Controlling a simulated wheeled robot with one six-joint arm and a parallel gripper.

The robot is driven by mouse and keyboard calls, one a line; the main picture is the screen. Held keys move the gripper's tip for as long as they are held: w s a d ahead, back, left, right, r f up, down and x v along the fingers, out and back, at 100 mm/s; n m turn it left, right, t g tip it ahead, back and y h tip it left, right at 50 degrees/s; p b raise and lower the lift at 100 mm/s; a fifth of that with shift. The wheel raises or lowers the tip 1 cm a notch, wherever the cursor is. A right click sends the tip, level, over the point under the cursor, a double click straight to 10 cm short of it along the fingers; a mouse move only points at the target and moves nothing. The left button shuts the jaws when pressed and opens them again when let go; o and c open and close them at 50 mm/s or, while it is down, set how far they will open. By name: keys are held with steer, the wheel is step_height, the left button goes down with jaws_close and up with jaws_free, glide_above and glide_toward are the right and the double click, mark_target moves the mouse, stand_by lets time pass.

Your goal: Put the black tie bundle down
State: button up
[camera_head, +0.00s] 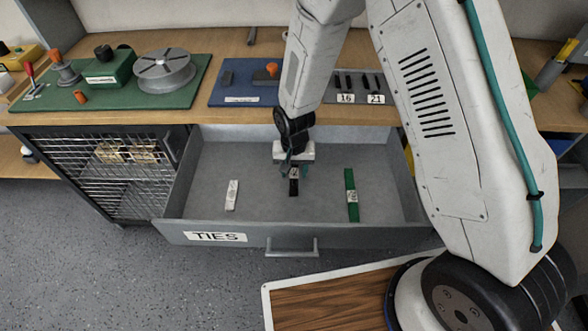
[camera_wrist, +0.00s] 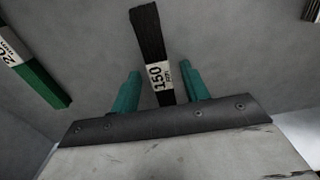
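The black tie bundle (camera_head: 294,187) lies in the open drawer labelled TIES (camera_head: 330,234), between a white bundle and a green bundle. In the wrist view the black bundle (camera_wrist: 150,35) carries a white label reading 150. My gripper (camera_head: 294,173) is low in the drawer over the back end of the black bundle. In the wrist view its teal fingers (camera_wrist: 158,85) stand on either side of the bundle, with a visible gap on each side. The bundle appears to rest on the drawer floor. My gripper partly hides its back end in the head view.
A white bundle (camera_head: 232,195) lies at left in the drawer and a green bundle (camera_head: 352,194) at right. The drawer walls surround my gripper. A wire-mesh cabinet (camera_head: 95,170) stands left. The bench above holds a green board (camera_head: 120,100) and a blue board (camera_head: 235,93).

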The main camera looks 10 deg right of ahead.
steer(key=shift+r, duration=0.1)
step_height(320, 180, up, 12)
step_height(320, 180, up, 8)
glide_above(295, 173)
steer(key=s+d, duration=0.2)
steer(key=d, duration=0.2)
steer(key=s+d+r+n, duration=0.1)
steer(key=s+d+r, duration=0.55)
steer(key=r, duration=0.35)
steer(key=s+d+r, duration=0.3)
steer(key=s+r, duration=0.1)
steer(key=s, duration=0.4)
steer(key=s+d+r+n+t, duration=0.1)
steer(key=s+d+r, duration=0.2)
steer(key=s, duration=0.6)
steer(key=shift+s+r, duration=0.2)
steer(key=shift+r, duration=0.3)
